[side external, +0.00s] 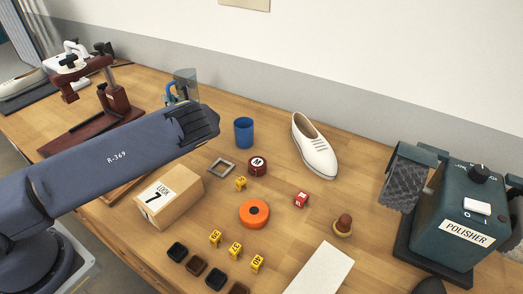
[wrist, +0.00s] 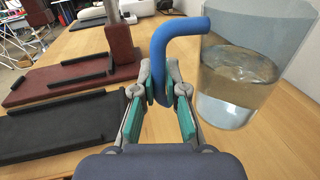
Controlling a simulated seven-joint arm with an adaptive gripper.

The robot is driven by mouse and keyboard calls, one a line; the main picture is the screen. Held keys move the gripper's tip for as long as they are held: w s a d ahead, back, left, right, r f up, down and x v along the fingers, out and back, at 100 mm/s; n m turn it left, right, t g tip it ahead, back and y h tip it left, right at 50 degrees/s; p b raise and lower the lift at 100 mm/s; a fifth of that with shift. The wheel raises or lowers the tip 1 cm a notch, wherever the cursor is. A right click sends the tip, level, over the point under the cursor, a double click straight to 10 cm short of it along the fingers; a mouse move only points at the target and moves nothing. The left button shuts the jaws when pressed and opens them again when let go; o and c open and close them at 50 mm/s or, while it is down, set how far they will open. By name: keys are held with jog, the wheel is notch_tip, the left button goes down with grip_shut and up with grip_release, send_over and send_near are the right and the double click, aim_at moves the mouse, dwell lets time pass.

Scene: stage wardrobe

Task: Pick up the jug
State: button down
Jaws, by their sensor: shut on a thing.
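The jug (wrist: 238,62) is a clear vessel part filled with clear liquid, with a blue hooked handle (wrist: 180,28). It fills the upper right of the wrist view. My gripper (wrist: 159,95) is shut on the jug's handle, with the handle's lower part between its green-padded fingers. In the side external view the jug (side external: 186,78) shows behind my arm, with a bit of the blue handle at its left. There my arm hides the fingers and the jug's lower part. I cannot tell whether its base touches the table.
A dark red stand (side external: 115,100) is left of the jug. A blue cup (side external: 243,132), a white shoe (side external: 314,146) and a cardboard box (side external: 166,195) are on the table. An orange ring (side external: 254,213) and several small blocks lie nearer. A polisher (side external: 459,225) stands at right.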

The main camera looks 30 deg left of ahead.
jog(key=s+d+r, duration=0.3)
jog(key=s+r, duration=0.3)
jog(key=s, duration=0.4)
jog(key=shift+s+d+r, duration=0.3)
jog(key=shift+r, duration=0.1)
dwell(0.4)
